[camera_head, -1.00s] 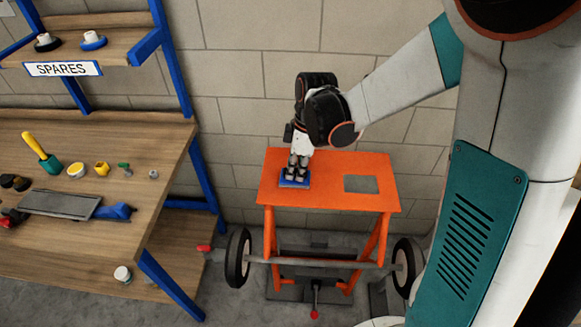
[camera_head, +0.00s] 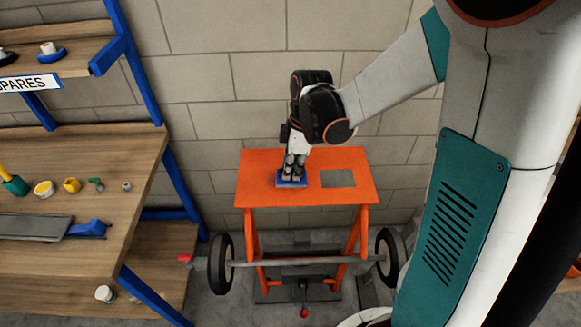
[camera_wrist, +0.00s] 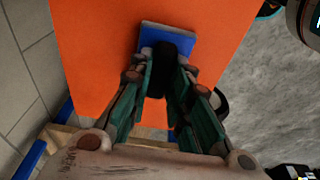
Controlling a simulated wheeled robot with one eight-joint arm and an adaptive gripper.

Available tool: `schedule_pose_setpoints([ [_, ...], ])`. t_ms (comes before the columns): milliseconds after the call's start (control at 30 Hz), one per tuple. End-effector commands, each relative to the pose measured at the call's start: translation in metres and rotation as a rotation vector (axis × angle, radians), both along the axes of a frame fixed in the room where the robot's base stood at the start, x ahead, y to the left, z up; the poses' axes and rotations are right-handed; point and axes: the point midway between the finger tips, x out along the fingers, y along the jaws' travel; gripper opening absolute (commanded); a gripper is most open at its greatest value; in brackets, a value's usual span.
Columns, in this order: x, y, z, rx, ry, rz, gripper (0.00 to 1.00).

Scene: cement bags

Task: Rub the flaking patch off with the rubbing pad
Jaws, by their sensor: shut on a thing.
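The rubbing pad (camera_head: 290,185) is a flat blue block with a dark grip, at the left part of an orange table top (camera_head: 262,195). My gripper (camera_head: 293,174) points down from above and is shut on the pad's dark grip. The wrist view shows the blue pad (camera_wrist: 185,42) beyond the fingertips (camera_wrist: 163,75), with the grip between them. The pad is at or just above the orange surface; I cannot tell if it touches. The flaking patch (camera_head: 338,178) is a grey square to the right of the pad, apart from it. It does not show in the wrist view.
The orange table stands on a wheeled frame (camera_head: 305,262) against a block wall. A wooden workbench (camera_head: 90,165) with several small items stands at left, under a shelf labelled SPARES (camera_head: 22,83). The orange top is otherwise clear.

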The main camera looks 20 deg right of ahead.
Motion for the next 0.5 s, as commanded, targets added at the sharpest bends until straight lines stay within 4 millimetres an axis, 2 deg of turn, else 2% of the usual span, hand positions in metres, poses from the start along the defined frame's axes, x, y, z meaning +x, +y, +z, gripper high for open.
schedule_pose_setpoints([
  [300,0.010,0.030,0.001,0.001,0.000,0.004,0.00],
  [500,0.012,0.036,0.001,0.001,-0.001,0.002,0.00],
])
